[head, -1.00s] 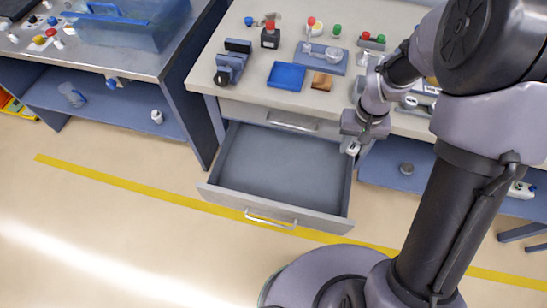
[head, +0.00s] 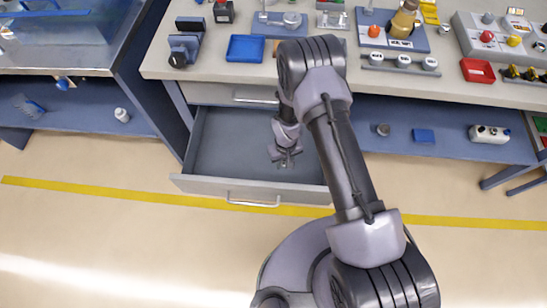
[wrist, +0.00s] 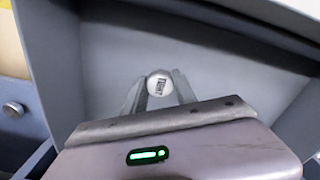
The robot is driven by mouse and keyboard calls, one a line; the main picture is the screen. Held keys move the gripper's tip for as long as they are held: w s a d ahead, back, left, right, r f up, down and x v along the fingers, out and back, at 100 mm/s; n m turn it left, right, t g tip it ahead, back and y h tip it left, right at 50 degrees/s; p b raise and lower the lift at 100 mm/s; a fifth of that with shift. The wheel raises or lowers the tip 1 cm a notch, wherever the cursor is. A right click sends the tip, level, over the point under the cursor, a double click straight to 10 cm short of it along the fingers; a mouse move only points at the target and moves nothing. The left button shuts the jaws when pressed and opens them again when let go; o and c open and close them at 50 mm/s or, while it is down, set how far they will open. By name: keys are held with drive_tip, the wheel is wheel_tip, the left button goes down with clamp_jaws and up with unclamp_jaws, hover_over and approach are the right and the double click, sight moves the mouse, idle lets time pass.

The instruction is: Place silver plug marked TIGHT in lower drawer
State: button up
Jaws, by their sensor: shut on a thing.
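The silver plug (wrist: 159,83) shows in the wrist view as a round, pale cap with dark lettering that reads like TIGHT. My gripper (wrist: 158,94) is shut on it, one finger on each side. In the head view my gripper (head: 285,164) is over the open lower drawer (head: 225,186), right of its middle. The drawer is pulled out, and its grey floor looks empty where it shows. My arm hides part of its right side. I cannot tell how far the plug is above the drawer floor.
The shut upper drawer (head: 215,94) is just above the open one. The worktop holds a blue tray (head: 245,48), a red tray (head: 478,70) and several fixtures. A lower shelf (head: 455,115) at right holds small items.

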sight(283, 171)
wheel_tip(283, 171, down, 6)
drive_tip(key=shift+r+b, duration=0.15)
drive_tip(key=shift+b, duration=0.8)
drive_tip(key=shift+f, duration=0.25)
drive_tip(key=o, duration=1)
drive_tip(key=shift+o, duration=0.2)
drive_tip(key=shift+r, duration=0.1)
